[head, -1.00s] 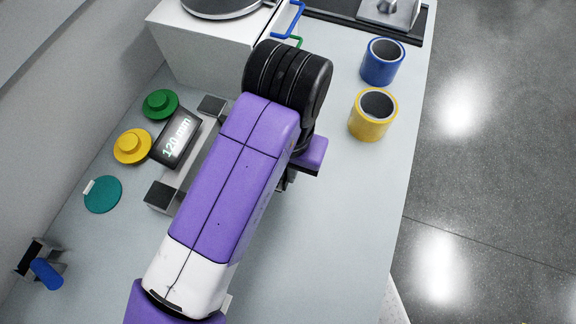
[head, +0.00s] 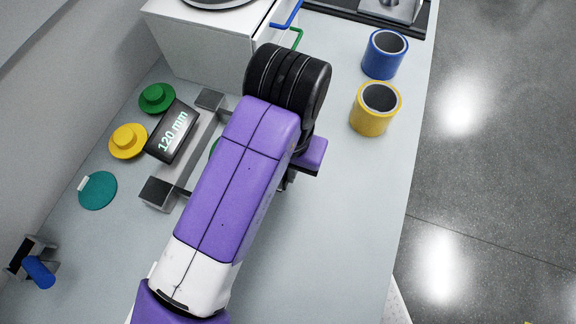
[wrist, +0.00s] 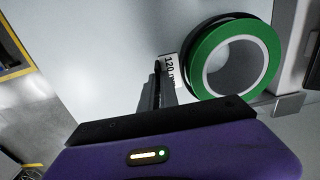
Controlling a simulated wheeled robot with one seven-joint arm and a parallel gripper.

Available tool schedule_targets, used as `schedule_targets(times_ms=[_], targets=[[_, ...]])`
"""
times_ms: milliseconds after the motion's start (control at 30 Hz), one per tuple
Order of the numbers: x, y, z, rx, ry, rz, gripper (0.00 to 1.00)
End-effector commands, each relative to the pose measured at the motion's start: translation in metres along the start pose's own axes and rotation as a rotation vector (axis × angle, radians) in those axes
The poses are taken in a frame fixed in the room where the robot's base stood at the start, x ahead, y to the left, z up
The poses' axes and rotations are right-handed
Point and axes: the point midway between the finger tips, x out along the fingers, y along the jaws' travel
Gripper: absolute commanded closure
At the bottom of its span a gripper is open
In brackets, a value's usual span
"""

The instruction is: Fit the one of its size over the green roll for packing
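The green roll (wrist: 236,55) is a ring with a pale inside, seen from above in the wrist view. A green stepped disc (head: 156,98) and a yellow stepped disc (head: 128,140) lie at the left. A flat teal disc (head: 98,190) with a white tab lies below them. My gripper's dark, slim finger area (wrist: 157,88) is left of the green roll, apart from it, next to a "120 m…" label. In the head view my arm hides the fingers, and their gap cannot be made out.
A dark display (head: 173,131) reads "120 mm" by a grey fixture with dark end blocks (head: 158,193). Blue (head: 384,55) and yellow (head: 376,109) rolls stand upper right. A white box (head: 205,45) stands behind. A blue cylinder (head: 39,272) is lower left. The table's right side is clear.

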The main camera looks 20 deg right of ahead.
Motion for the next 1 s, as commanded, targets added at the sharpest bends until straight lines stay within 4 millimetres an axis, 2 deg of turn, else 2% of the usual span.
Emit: schedule_targets(times_ms=[1000], targets=[[0.029,0.000,0.000,-0.001,0.000,0.000,1.00]])
